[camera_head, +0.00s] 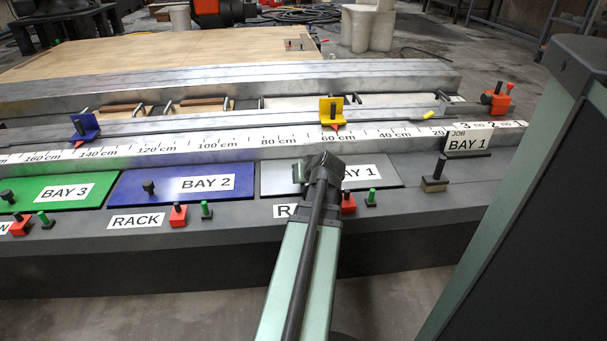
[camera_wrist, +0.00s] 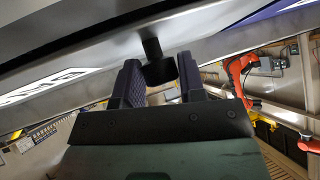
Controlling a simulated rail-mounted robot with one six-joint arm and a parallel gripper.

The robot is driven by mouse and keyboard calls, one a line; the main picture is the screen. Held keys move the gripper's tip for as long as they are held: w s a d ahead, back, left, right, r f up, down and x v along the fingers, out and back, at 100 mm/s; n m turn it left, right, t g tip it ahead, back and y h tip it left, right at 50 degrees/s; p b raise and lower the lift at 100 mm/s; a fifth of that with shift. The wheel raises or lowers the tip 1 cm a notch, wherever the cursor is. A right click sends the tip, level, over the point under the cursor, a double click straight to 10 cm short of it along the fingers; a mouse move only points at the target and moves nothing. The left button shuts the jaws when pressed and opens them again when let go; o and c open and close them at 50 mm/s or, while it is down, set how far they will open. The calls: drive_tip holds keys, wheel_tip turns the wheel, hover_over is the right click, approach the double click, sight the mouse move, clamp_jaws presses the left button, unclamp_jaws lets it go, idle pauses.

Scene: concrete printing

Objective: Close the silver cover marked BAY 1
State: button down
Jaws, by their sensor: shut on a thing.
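The silver cover marked BAY 1 (camera_head: 386,178) lies flat in the dark grey front deck in the head view, level with its neighbours. My gripper (camera_head: 322,165) is over its middle and hides part of the cover and its label. In the wrist view the two fingers of my gripper (camera_wrist: 161,82) stand on either side of a black knob (camera_wrist: 155,48) and are shut on it. The knob is hidden behind my gripper in the head view.
Left of the silver cover lie a blue BAY 2 cover (camera_head: 170,184) and a green BAY 3 cover (camera_head: 85,184). Red and green pegs stand along the front edge, one red peg (camera_head: 348,203) close to my arm. Behind runs a ruler with a yellow slider (camera_head: 332,107).

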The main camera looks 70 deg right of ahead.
drive_tip(key=shift+a+f, duration=0.2)
drive_tip(key=shift+f, duration=0.05)
drive_tip(key=c, duration=0.8)
unclamp_jaws()
drive_tip(key=shift+d, duration=0.1)
